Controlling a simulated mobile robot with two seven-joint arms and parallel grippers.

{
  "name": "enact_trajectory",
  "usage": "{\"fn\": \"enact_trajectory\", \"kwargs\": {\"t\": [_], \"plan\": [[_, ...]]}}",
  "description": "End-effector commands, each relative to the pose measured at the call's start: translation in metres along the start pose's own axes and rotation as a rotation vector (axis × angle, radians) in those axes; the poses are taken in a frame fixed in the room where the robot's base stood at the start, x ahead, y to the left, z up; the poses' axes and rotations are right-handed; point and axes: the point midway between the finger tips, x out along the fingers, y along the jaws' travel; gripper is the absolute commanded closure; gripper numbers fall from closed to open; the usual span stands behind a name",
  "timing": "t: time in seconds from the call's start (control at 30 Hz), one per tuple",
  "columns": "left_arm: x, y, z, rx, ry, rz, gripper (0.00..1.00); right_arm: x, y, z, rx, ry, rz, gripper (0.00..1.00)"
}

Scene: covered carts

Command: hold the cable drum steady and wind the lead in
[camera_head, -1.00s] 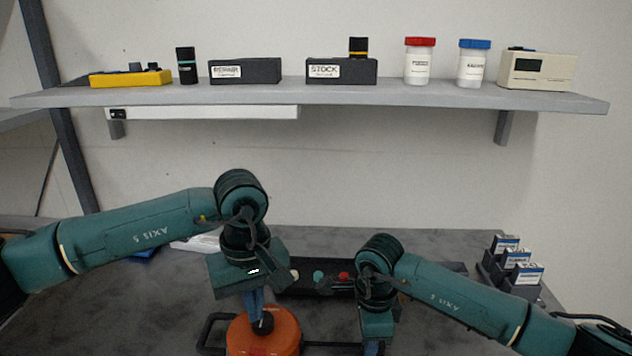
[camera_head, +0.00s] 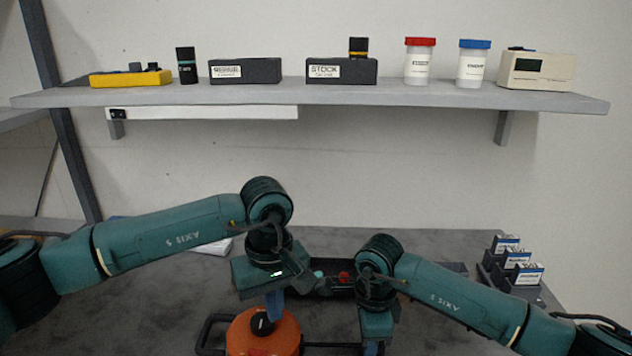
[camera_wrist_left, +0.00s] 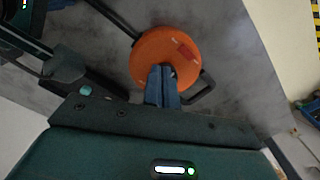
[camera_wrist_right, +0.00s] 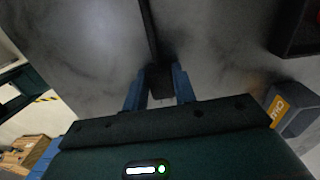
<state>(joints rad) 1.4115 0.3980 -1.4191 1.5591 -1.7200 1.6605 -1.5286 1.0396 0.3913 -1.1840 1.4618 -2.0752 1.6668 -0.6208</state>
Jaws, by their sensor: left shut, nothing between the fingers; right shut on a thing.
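In the left wrist view the fingers overlap the orange drum (camera_wrist_left: 150,50), and contact cannot be told.
A rack of small boxes (camera_head: 515,270) stands on the grey table at right. A wall shelf (camera_head: 420,94) carries bins, jars and a meter above.

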Motion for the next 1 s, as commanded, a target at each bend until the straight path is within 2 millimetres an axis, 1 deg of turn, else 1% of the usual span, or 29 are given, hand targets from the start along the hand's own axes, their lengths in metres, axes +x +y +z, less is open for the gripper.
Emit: {"fn": "enact_trajectory", "kwargs": {"t": [0.03,0.1,0.2,0.33,0.5,1.0], "plan": [[0.008,-0.001,0.000,-0.001,-0.002,-0.003,1.00,0.000,0.001,0.000,-0.002,-0.001,0.001,1.00],[0.016,-0.001,0.000,-0.001,-0.002,-0.003,1.00,0.000,0.000,0.000,-0.002,-0.001,0.001,1.00],[0.026,-0.001,0.000,-0.001,-0.001,-0.002,1.00,0.000,0.000,0.001,-0.002,-0.001,0.001,1.00],[0.034,0.000,0.000,0.000,0.000,-0.001,1.00,0.000,0.000,0.001,-0.002,-0.001,0.000,1.00],[0.038,0.000,0.000,0.001,0.000,-0.001,1.00,0.000,0.000,0.001,-0.002,-0.002,0.000,1.00],[0.037,-0.001,-0.002,0.000,0.000,-0.001,1.00,-0.001,0.000,0.001,-0.002,-0.002,0.000,1.00]]}}
